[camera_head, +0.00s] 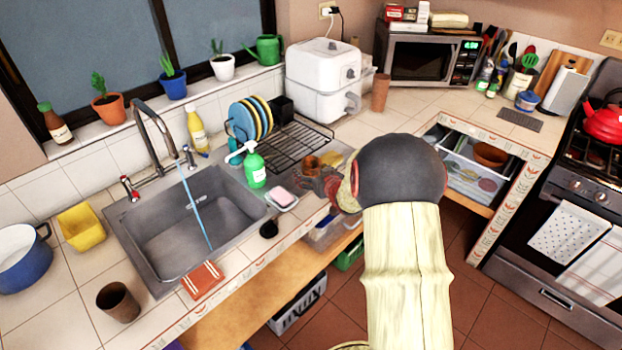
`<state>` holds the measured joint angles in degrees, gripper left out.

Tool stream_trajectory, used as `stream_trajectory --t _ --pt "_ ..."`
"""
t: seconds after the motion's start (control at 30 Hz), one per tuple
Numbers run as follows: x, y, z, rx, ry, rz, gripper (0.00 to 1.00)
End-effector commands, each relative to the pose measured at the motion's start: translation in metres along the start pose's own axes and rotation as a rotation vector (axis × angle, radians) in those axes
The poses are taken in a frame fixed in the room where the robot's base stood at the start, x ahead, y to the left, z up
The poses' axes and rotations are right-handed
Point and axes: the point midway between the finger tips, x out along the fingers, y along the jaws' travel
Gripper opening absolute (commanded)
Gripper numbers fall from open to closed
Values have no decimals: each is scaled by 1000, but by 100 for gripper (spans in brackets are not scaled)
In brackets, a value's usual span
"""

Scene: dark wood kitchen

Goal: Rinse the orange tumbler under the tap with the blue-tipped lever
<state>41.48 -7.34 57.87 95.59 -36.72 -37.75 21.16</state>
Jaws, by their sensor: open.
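An orange-brown cup, likely the orange tumbler (312,164), stands on the counter at the right end of the drying rack. My gripper (318,186) is open just in front of it; I cannot tell whether the fingers touch it, and my arm hides part of that area. The tall grey tap (152,122) arches over the left of the sink (160,250), and a thin blue stream (197,215) runs from its spout into the basin. A red-tipped lever (128,187) stands left of the tap. A small lever (189,156) stands to its right; its tip colour is unclear.
A green soap bottle (254,167), a pink soap on a dish (281,197) and a black rack with plates (290,141) stand between sink and gripper. An open drawer (478,178) is at right.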

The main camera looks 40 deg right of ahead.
Motion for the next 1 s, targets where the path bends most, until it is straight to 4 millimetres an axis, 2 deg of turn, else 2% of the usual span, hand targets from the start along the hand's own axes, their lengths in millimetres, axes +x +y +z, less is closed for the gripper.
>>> stream_trajectory --t 0.1,0.33,1.0 --pt "8 0 0 0 0 0 72" --pt "9 0 -1 0 0 0 72" --pt "8 0 -1 0 0 0 34"
